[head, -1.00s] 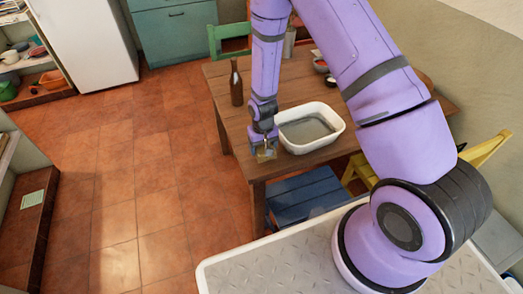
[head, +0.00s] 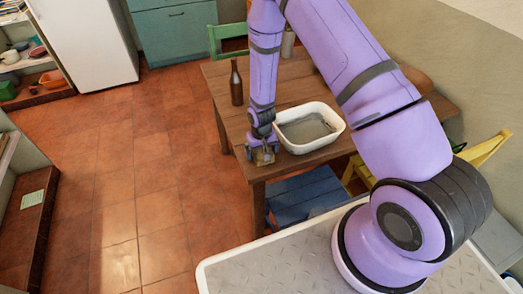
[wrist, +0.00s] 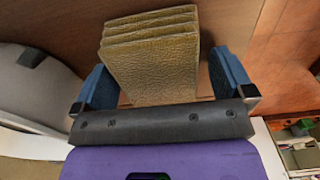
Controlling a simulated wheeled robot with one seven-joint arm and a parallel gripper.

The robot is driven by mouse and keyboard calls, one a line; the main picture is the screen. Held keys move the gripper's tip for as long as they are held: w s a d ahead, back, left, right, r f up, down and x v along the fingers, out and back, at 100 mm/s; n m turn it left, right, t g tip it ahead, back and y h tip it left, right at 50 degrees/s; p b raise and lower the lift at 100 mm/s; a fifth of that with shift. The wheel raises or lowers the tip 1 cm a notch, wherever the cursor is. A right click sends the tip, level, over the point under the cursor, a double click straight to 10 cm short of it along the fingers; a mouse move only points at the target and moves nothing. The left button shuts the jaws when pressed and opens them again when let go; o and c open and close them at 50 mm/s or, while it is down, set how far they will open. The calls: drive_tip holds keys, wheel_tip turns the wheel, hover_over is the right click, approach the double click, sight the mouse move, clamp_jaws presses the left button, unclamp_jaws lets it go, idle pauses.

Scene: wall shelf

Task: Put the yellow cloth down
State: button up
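The folded yellow cloth (wrist: 150,65) is at the near left corner of the wooden table (head: 300,166), seemingly resting on the top. In the wrist view it is a thick stack of several folds between the two blue fingers of my gripper (wrist: 165,85). A narrow gap shows between the cloth and the right finger, and the left finger is close beside it. My gripper is open around the cloth. In the head view my gripper (head: 262,148) points down and partly hides the cloth (head: 264,157).
A white basin (head: 339,122) stands on the table just right of my gripper. A brown bottle (head: 236,82) stands behind. A blue stool (head: 305,195) is below the table's front edge, and a yellow chair (head: 484,151) is at right.

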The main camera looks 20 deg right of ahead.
wheel_tip(320, 180, up, 13)
drive_tip(key=shift+f, duration=0.2)
idle(0.6)
drive_tip(key=s+d+r+t, duration=0.1)
drive_tip(key=s+d+r, duration=0.15)
drive_tip(key=r, duration=1.05)
drive_tip(key=s+d+r+t, duration=0.1)
drive_tip(key=s+r, duration=0.3)
drive_tip(key=r, duration=1)
drive_tip(key=s+d+r+t, duration=0.1)
drive_tip(key=s+r, duration=0.6)
drive_tip(key=s, duration=0.3)
drive_tip(key=s+d+r+t, duration=0.2)
drive_tip(key=s+r, duration=0.5)
drive_tip(key=s, duration=0.4)
drive_tip(key=shift+s+d+r, duration=0.2)
drive_tip(key=shift+s, duration=0.1)
drive_tip(key=shift+w, duration=0.1)
